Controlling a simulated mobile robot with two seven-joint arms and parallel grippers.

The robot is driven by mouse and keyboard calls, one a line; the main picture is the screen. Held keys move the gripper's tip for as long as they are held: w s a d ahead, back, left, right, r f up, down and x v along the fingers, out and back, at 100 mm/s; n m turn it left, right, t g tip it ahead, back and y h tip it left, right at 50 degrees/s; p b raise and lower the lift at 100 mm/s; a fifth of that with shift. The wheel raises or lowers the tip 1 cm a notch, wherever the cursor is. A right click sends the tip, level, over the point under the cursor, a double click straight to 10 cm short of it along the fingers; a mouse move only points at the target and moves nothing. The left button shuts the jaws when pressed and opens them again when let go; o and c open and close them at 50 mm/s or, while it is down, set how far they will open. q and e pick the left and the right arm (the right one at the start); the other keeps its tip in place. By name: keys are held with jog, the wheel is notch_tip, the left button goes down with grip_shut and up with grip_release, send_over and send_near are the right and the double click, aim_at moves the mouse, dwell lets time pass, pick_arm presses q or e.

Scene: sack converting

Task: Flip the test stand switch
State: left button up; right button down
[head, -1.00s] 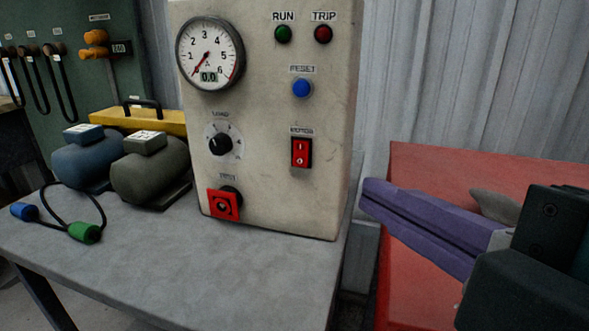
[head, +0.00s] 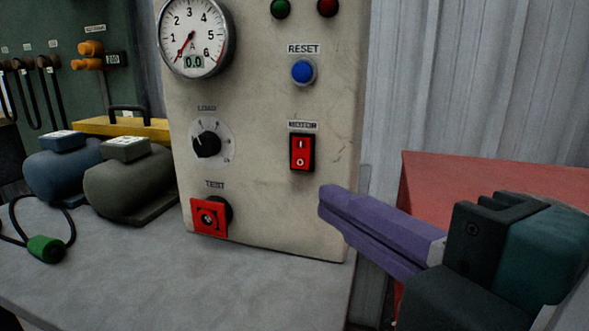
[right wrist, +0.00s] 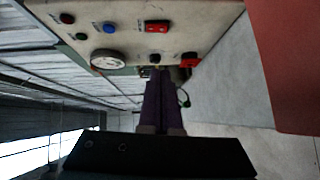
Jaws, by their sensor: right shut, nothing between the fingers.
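The test stand (head: 265,130) is a cream panel standing on a grey bench. Its red rocker switch (head: 302,152), marked I and O, sits at the right of the panel under a small label. The switch also shows in the right wrist view (right wrist: 157,27). My right gripper (head: 325,205) has purple fingers, shut and empty. In the head view its tips are below and to the right of the switch, apart from it. In the right wrist view the fingers (right wrist: 155,75) point toward the panel. My left gripper is not in view.
The panel also carries a blue reset button (head: 303,71), a dial gauge (head: 194,38), a black load knob (head: 207,145) and a red test socket (head: 209,217). Two motors stand on the bench (head: 200,280) at left. A red surface (head: 440,175) is at right.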

jog(key=b, duration=0.1)
send_near(284, 159)
jog(key=a, duration=0.3)
jog(key=shift+w+d+f+b, duration=0.1)
jog(key=shift+w+d+b, duration=0.15)
jog(key=shift+w, duration=0.7)
jog(key=shift+w+d+f+b, duration=0.1)
jog(key=shift+w+b, duration=0.1)
jog(key=shift+w, duration=0.8)
